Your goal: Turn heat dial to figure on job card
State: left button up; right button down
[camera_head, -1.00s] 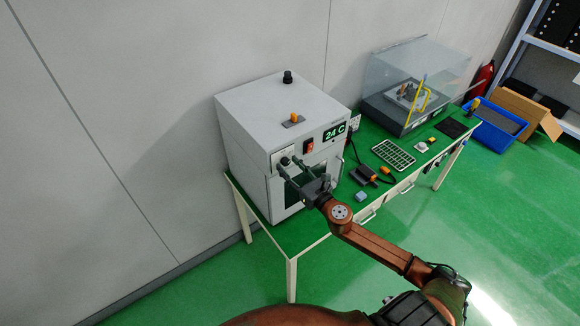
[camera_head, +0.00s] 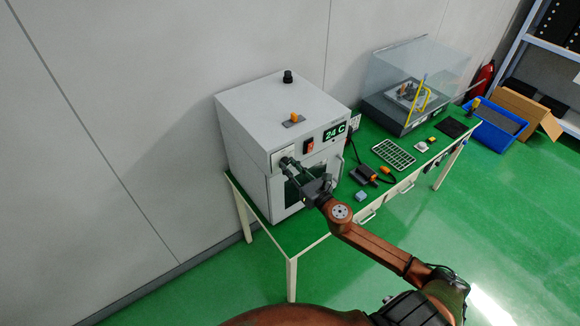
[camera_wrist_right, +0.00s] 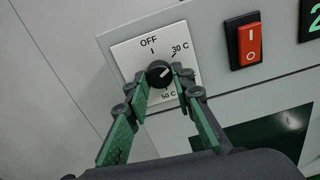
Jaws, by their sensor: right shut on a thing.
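The heat dial is a round black knob (camera_wrist_right: 159,73) on a white plate (camera_wrist_right: 125,57) marked OFF, 30 C and 50 C, in the right wrist view. Its pale pointer line slants toward the upper right; the exact setting is hard to tell. My right gripper (camera_wrist_right: 160,82) is shut on the knob, one green-padded finger on each side. In the head view my right gripper (camera_head: 287,166) reaches the front of the white oven (camera_head: 253,120), hiding the knob. The oven display (camera_head: 334,132) reads 24 C. My left gripper is not in view. I cannot make out a job card.
A red rocker switch (camera_wrist_right: 250,43) sits right of the dial; it also shows in the head view (camera_head: 309,146). A blue bin (camera_head: 494,127) stands beyond.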

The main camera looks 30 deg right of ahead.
jog(key=m, duration=0.5)
jog(key=shift+r+m+p, duration=0.1)
jog(key=shift+m+p, duration=0.3)
jog(key=m+p, duration=0.1)
jog(key=m, duration=0.3)
jog(key=shift+m, duration=0.7)
jog(key=c, duration=1.7)
grip_release()
jog(key=shift+o, duration=0.2)
jog(key=s, duration=1.2)
jog(key=shift+d, duration=0.4)
